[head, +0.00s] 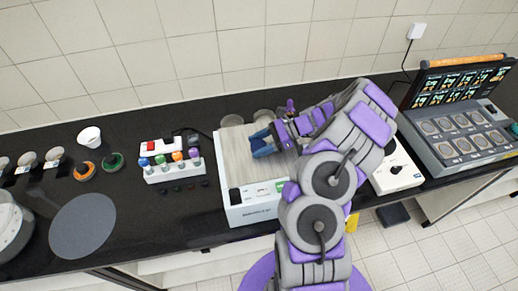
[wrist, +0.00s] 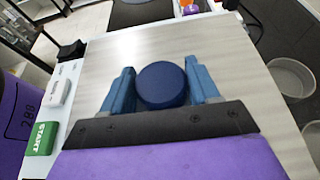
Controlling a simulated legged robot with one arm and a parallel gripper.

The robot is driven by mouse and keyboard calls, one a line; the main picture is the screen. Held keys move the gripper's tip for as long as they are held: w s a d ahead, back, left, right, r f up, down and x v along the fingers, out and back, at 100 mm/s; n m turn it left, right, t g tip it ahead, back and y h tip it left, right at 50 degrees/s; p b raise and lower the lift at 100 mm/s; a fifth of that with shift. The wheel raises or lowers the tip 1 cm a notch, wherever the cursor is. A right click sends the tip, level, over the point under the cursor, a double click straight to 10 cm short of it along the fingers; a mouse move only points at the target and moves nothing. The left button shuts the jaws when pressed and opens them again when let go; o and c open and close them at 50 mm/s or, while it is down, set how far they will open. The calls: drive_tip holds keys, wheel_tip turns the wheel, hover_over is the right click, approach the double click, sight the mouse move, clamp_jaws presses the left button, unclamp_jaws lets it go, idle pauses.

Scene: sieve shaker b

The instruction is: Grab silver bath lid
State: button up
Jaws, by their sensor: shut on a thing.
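The silver bath lid (head: 236,160) is a flat brushed-metal plate on top of a white bath (head: 250,213). In the wrist view the lid (wrist: 225,52) fills most of the picture, with a round dark blue knob (wrist: 162,85) on it. My gripper (head: 261,144) is over the lid in the head view. In the wrist view its two blue fingers (wrist: 160,70) stand on either side of the knob and are shut on it. The lid appears to rest flat on the bath. My arm hides the lid's right part in the head view.
A rack of coloured-top bottles (head: 174,168) stands just left of the bath. A white device (head: 398,170) and a large grey instrument case (head: 462,140) stand to the right. A grey disc (head: 83,226) lies at left.

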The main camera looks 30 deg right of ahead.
drive_tip(key=c, duration=0.5)
drive_tip(key=shift+o, duration=0.2)
drive_tip(key=shift+r, duration=0.1)
